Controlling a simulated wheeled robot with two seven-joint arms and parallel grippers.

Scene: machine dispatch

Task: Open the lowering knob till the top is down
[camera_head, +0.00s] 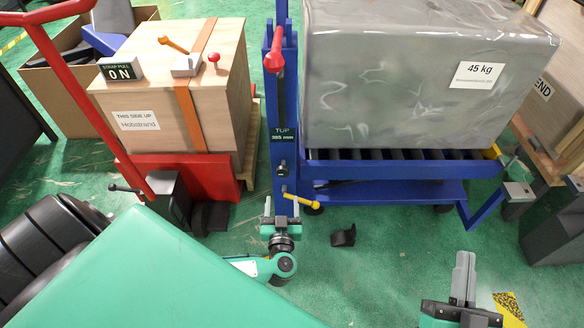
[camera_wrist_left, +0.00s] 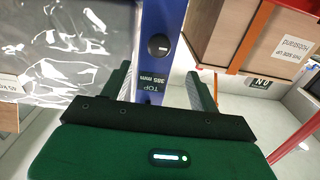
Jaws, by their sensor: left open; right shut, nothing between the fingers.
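A blue lift table has an upright column (camera_head: 282,110) with a label (camera_head: 282,134) reading "TOP 385 mm". A round black knob (camera_head: 282,168) sits on the column below the label; it also shows in the left wrist view (camera_wrist_left: 158,45). A yellow lever (camera_head: 302,200) sticks out lower down. I cannot tell for certain which is the lowering knob. My left gripper (camera_head: 281,206) is open in front of the column's lower part; in the left wrist view its fingers (camera_wrist_left: 158,78) appear either side of the column, holding nothing. My right gripper (camera_head: 465,277) is shut and empty at lower right.
A grey wrapped load (camera_head: 425,85) marked 45 kg rests on the table's roller top (camera_head: 400,155). A wooden crate (camera_head: 165,85) stands at left beside a red frame (camera_head: 85,95). A small black piece (camera_head: 344,237) lies on the green floor. A large green surface fills the lower left.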

